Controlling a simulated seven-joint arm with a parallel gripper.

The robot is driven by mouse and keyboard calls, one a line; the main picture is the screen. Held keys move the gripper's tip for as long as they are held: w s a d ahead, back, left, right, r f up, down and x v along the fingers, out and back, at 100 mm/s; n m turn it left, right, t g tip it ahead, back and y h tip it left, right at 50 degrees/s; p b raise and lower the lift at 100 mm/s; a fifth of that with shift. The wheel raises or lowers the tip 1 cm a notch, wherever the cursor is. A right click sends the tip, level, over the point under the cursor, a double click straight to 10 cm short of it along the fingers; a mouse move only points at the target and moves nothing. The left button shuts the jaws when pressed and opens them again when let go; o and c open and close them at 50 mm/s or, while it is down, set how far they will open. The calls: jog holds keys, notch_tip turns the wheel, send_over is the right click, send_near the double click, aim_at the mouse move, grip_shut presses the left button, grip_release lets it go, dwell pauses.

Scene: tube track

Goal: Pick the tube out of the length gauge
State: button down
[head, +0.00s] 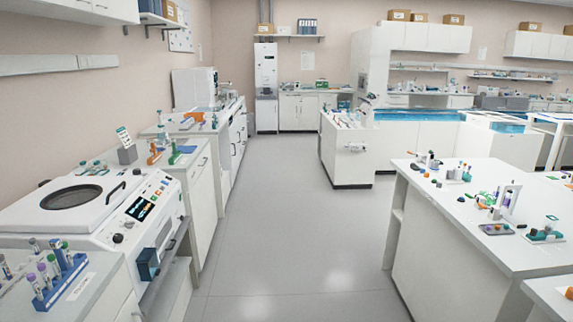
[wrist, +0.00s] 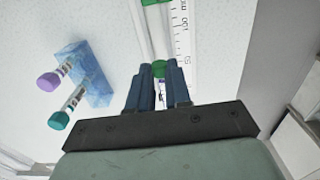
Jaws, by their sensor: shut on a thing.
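In the wrist view my gripper (wrist: 160,78) has its blue fingers shut on a tube with a green cap (wrist: 159,69). Only the cap and a narrow strip of the tube body show between the fingers; the rest is hidden. The length gauge (wrist: 183,40) is a pale strip with a printed scale, running up the picture just right of the tube. A green piece (wrist: 155,2) shows at its top end. I cannot tell whether the tube still touches the gauge. I cannot make out my gripper or the gauge in the head view.
Left of my gripper, a translucent blue rack (wrist: 97,85) has a purple-capped tube (wrist: 49,82) and a teal-capped tube (wrist: 60,119) sticking out. In the head view a blue tube rack (head: 67,284) stands at the near left by a white machine (head: 75,215). The floor aisle is clear.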

jog(key=shift+r, duration=2)
